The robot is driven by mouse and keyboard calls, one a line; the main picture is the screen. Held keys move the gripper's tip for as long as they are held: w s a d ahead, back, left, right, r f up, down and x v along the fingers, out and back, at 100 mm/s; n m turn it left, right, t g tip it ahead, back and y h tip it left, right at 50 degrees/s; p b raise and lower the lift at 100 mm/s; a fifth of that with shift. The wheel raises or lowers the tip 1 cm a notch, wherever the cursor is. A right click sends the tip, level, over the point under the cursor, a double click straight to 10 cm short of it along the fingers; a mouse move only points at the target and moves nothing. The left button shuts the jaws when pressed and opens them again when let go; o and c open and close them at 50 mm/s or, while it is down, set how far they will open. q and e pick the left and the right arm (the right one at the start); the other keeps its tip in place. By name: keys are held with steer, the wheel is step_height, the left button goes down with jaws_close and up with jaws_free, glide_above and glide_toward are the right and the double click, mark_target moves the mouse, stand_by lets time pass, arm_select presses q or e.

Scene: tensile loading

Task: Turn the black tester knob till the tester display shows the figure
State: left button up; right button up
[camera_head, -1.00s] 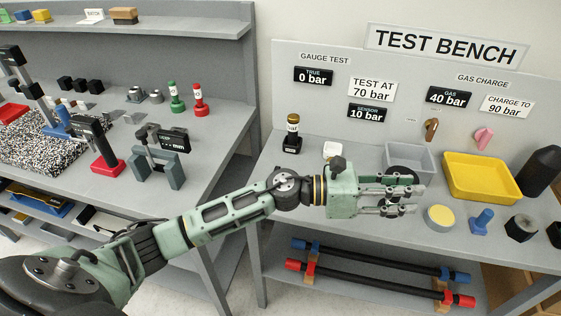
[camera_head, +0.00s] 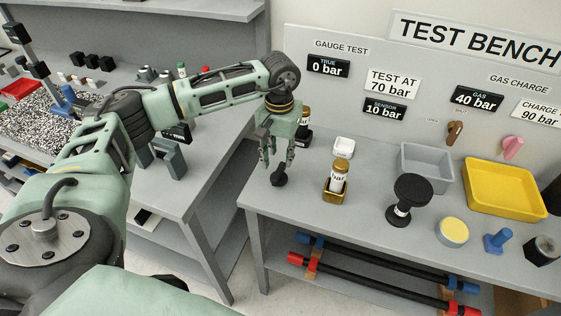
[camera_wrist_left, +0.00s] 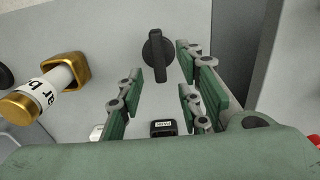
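The black knob (camera_head: 279,175) sits on the bench top near its left edge, with a raised bar across it. It also shows in the left wrist view (camera_wrist_left: 157,55). My left gripper (camera_head: 277,160) is open and points down just above the knob. In the left wrist view my gripper fingers (camera_wrist_left: 158,85) are spread on both sides, apart from the knob, with nothing between them. The TRUE display (camera_head: 328,67) on the back panel reads 0 bar. A white sign (camera_head: 392,83) says TEST AT 70 bar. The SENSOR display (camera_head: 384,109) reads 10 bar. My right gripper is out of view.
A gold-capped gauge (camera_head: 339,175) stands in a gold holder right of the knob, close to the gripper. A black mushroom-shaped piece (camera_head: 412,190), a grey bin (camera_head: 428,165) and a yellow tray (camera_head: 505,190) are further right. A white square item (camera_head: 343,147) lies behind.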

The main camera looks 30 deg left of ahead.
mark_target(280, 168)
arm_select(q)
steer(key=shift+f+p, duration=0.45)
steer(key=shift+f, duration=1.65)
steer(key=shift+c, duration=0.6)
jaws_close()
